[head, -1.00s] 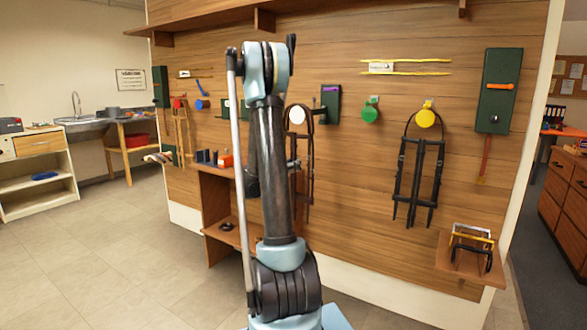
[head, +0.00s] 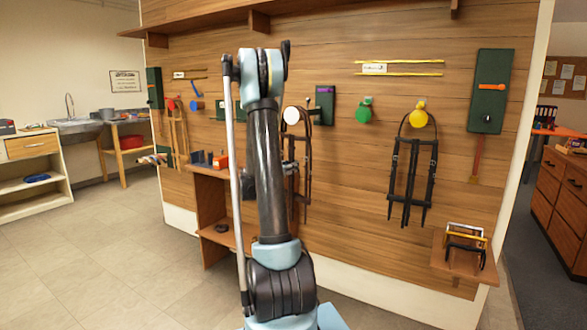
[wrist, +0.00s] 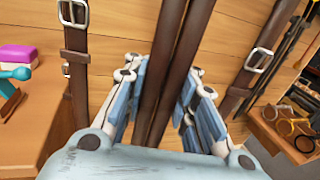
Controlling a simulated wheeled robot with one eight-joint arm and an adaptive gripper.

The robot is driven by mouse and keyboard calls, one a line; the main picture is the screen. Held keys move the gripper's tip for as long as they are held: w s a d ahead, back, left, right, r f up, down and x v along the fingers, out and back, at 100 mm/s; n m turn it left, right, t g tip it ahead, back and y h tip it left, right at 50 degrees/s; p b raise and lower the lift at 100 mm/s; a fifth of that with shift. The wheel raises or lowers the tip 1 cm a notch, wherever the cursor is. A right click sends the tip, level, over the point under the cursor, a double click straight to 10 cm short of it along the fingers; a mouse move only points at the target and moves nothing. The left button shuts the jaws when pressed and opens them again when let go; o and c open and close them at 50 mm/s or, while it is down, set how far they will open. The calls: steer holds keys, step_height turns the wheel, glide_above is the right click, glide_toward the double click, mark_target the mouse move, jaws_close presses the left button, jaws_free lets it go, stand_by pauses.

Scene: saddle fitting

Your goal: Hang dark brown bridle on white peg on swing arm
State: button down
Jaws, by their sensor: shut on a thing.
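The dark brown bridle (wrist: 180,42) runs between the fingers of my gripper (wrist: 160,80), which is shut on its two middle straps in the wrist view. Buckled side straps (wrist: 76,45) hang on either side of the fingers. In the head view the bridle (head: 308,165) hangs partly behind my arm, beside and below the round white peg (head: 291,116). Its crown loop is close to the peg; I cannot tell whether it goes around it. The swing arm is near the green plate (head: 325,104) and is mostly hidden.
A black bridle hangs on a yellow peg (head: 419,118) to the right. A green peg (head: 363,115) is bare. A wooden bench (head: 207,171) stands behind my arm. The left floor is clear.

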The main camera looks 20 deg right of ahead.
steer(key=shift+w+f, duration=0.2)
steer(key=shift+f, duration=0.05)
steer(key=c, duration=1.4)
jaws_free()
steer(key=shift+f, duration=0.1)
steer(key=shift+o, duration=0.9)
